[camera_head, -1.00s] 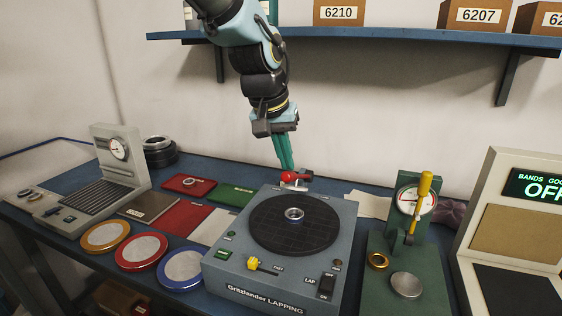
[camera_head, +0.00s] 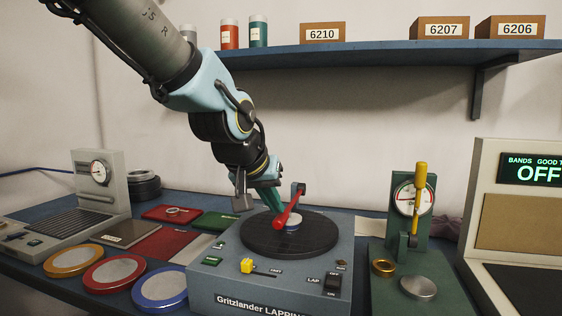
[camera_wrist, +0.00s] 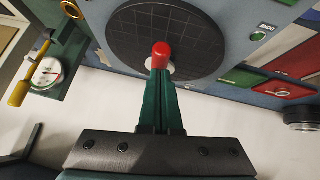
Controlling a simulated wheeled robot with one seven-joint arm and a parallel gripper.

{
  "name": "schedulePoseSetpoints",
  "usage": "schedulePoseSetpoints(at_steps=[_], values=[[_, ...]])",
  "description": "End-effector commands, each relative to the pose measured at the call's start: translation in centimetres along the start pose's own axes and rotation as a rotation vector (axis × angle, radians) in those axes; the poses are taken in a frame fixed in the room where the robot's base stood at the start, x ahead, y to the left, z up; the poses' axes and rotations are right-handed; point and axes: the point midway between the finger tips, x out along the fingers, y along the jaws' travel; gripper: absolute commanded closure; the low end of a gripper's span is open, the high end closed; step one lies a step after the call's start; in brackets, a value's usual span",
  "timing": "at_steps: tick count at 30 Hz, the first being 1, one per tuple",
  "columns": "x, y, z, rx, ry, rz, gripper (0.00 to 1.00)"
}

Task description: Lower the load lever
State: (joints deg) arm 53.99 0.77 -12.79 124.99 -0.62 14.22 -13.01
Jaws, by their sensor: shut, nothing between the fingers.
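The load lever (camera_head: 288,207) is a red bar on a dark pivot post at the back of the grey lapping machine (camera_head: 215,283). It slants forward and down over the dark round plate (camera_head: 262,240), its red end above the ring (camera_head: 293,224) at the plate's middle. The lever partly hides the ring. My gripper (camera_head: 280,209) is shut and empty, its teal fingers pointing down beside and partly behind the lever. In the wrist view the lever's red end (camera_wrist: 161,52) shows just beyond the shut fingertips (camera_wrist: 159,75); I cannot tell whether they touch.
A green gauge stand with a yellow handle (camera_head: 421,180) is right of the machine. Coloured discs (camera_head: 112,274) and mats (camera_head: 165,247) lie to its left. A display box (camera_head: 520,230) stands far right. A shelf (camera_head: 390,52) with boxes runs above.

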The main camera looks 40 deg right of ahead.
Motion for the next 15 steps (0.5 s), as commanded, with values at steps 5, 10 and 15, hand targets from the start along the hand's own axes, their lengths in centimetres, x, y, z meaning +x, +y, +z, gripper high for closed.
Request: schedulePoseSetpoints(at_steps=[5, 10, 15], values=[[0.59, -0.14, 0.57, 0.000, -0.001, 0.000, 1.00], [0.76, -0.18, 0.79, 0.000, -0.004, -0.001, 1.00], [0.84, -0.20, 0.95, 0.000, -0.009, -0.001, 1.00]])
